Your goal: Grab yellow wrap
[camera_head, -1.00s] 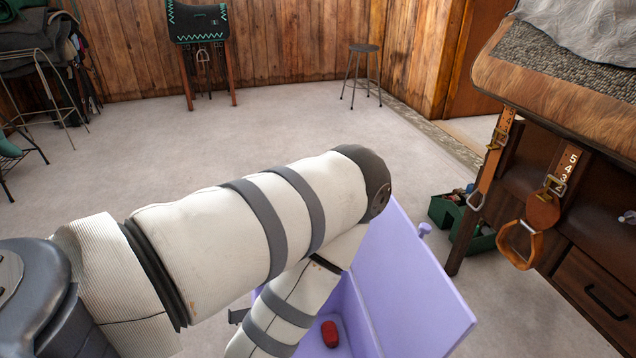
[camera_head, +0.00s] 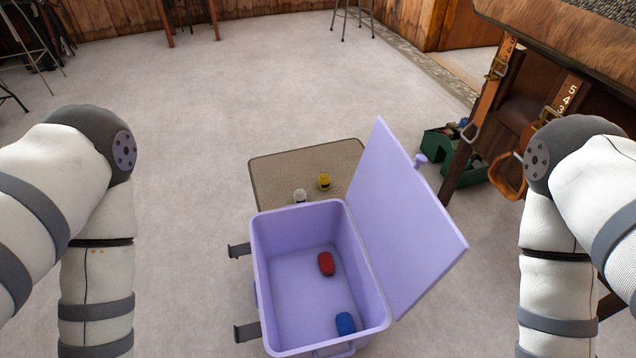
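The yellow wrap (camera_head: 324,181) is a small roll on a low tan mat or board (camera_head: 285,168) behind the purple box. A white wrap (camera_head: 300,196) sits to its left, close to the box's rim. The open purple box (camera_head: 262,240) holds a red wrap (camera_head: 326,264) and a blue wrap (camera_head: 345,323) on its floor. My arms come down at the left and right sides of the view. Both grippers are below the picture's lower edge, so neither shows.
The box's purple lid (camera_head: 405,220) stands open, tilted to the right. A green tool tote (camera_head: 447,150) is on the floor beside a wooden cabinet (camera_head: 560,60) with hanging straps and a stirrup. The floor left of the box is clear.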

